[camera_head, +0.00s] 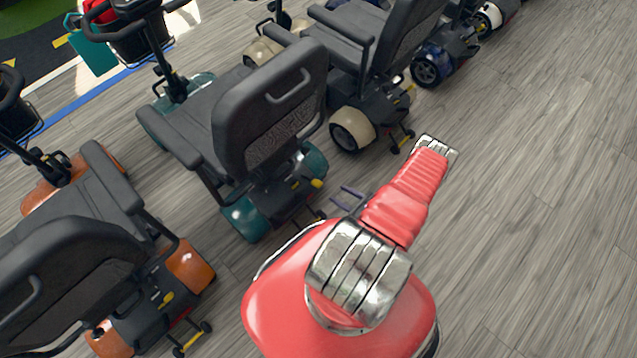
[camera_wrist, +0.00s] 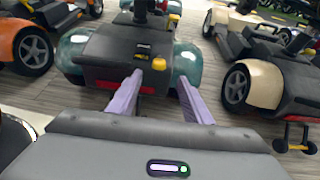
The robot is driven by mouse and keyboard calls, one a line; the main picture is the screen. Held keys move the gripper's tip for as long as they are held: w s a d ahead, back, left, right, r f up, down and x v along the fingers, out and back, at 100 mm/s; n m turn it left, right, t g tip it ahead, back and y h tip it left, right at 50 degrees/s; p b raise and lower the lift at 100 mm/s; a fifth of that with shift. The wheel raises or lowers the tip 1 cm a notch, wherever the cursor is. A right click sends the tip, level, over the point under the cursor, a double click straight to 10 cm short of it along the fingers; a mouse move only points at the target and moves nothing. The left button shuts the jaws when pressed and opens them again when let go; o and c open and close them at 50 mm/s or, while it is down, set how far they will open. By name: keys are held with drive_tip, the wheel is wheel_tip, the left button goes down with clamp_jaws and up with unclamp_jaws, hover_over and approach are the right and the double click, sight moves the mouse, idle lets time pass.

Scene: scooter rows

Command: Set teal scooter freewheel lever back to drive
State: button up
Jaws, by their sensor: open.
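The teal scooter (camera_head: 243,218) stands left of the middle in the head view, its seat back towards me. Its rear also shows in the wrist view, with a teal fender (camera_wrist: 187,66) on the right. A yellow lever (camera_head: 318,183) sits at its rear; in the wrist view the yellow lever (camera_wrist: 158,64) is on the back of the dark rear housing. My gripper (camera_head: 347,196) has pale purple fingers behind the scooter. In the wrist view my gripper (camera_wrist: 160,76) is open, its fingers either side of the lever in the picture. Contact cannot be told.
An orange scooter (camera_head: 190,268) stands on the left and a cream scooter (camera_head: 352,130) on the right, with a small rear wheel (camera_wrist: 281,146) jutting out. A blue scooter (camera_head: 425,70) is farther back. The wooden floor (camera_head: 540,200) to the right is clear.

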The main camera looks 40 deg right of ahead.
sight(320, 184)
drive_tip(key=shift+w, duration=0.15)
drive_tip(key=shift+x, duration=6.75)
clamp_jaws()
